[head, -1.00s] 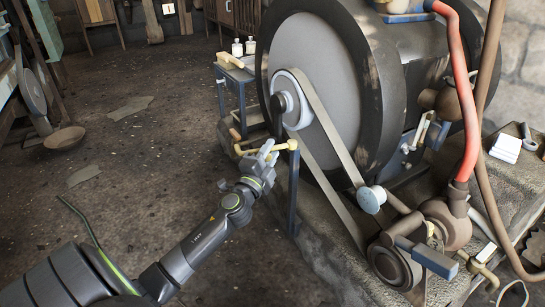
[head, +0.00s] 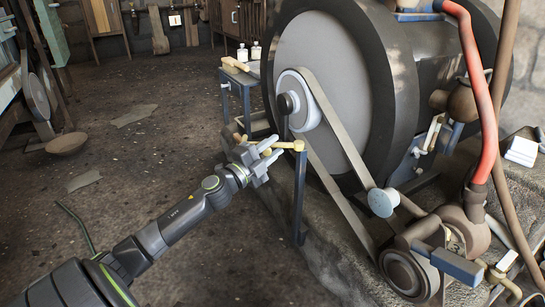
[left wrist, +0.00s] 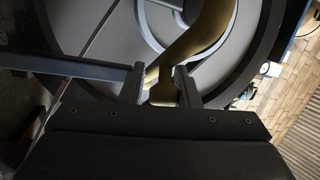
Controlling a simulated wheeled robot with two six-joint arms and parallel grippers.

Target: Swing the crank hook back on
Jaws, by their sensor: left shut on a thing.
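The crank hook is a thin yellow brass bar (head: 287,146) at the top of a dark blue post (head: 299,195), in front of the large grey wheel (head: 322,75). My left gripper (head: 271,157) is shut on the hook from the near left side, and its fingers hide part of the bar. In the left wrist view the brass piece (left wrist: 163,92) sits between the two grey fingers, and a wider curved brass part (left wrist: 195,45) rises behind it. What the far end of the hook touches cannot be told. My right gripper is not in view.
A belt (head: 340,125) runs from the white hub (head: 297,100) to a lower pulley (head: 402,272), past a pale round knob (head: 382,202). A red hose (head: 480,90) hangs at the right. A small blue table (head: 240,80) stands behind.

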